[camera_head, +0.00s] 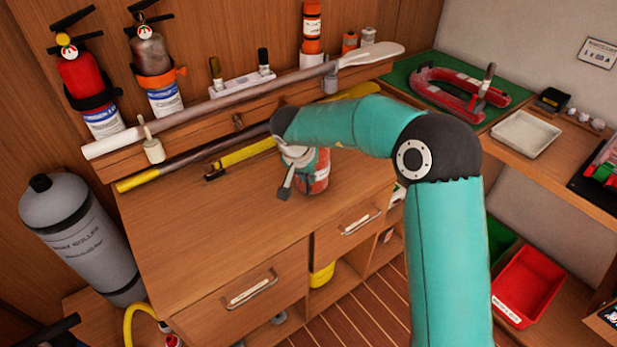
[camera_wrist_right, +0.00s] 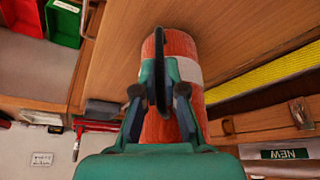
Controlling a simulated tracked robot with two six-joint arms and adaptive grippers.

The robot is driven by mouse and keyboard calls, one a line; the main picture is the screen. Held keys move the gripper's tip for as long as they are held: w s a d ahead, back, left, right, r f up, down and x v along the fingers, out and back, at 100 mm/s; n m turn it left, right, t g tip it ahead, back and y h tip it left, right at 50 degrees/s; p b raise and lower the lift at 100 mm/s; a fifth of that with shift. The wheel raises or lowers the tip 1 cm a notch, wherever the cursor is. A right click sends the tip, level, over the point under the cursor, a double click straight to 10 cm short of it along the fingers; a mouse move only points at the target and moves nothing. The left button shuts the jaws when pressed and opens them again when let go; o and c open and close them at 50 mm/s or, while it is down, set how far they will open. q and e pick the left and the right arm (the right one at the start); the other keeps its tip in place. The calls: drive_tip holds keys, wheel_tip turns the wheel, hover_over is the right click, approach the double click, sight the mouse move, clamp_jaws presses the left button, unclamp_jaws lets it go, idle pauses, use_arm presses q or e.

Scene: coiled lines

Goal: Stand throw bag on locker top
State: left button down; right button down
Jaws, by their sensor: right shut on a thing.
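The throw bag is a red-orange cylinder with a pale band. In the head view the throw bag (camera_head: 316,172) is upright at the locker top, partly hidden behind my right gripper (camera_head: 288,178) and arm. The locker top (camera_head: 220,230) is a broad wooden surface. I cannot tell whether the bag's base touches it. In the right wrist view my right gripper (camera_wrist_right: 161,92) is shut on the throw bag (camera_wrist_right: 172,48), one finger lying across its near side. My left gripper is not in view.
A paddle (camera_head: 230,100) and a yellow-ended pole (camera_head: 190,157) lie along the back. Two extinguishers (camera_head: 85,80) (camera_head: 155,72) hang on the wall. A grey cylinder (camera_head: 75,235) stands left. The locker top's left and front are clear. A red bin (camera_head: 527,287) is lower right.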

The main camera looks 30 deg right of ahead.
drive_tip(key=shift+f, duration=0.35)
drive_tip(key=c, duration=1.2)
unclamp_jaws()
drive_tip(key=shift+c, duration=0.2)
drive_tip(key=shift+r, duration=0.1)
drive_tip(key=v, duration=1.2)
drive_tip(key=shift+p, duration=0.4)
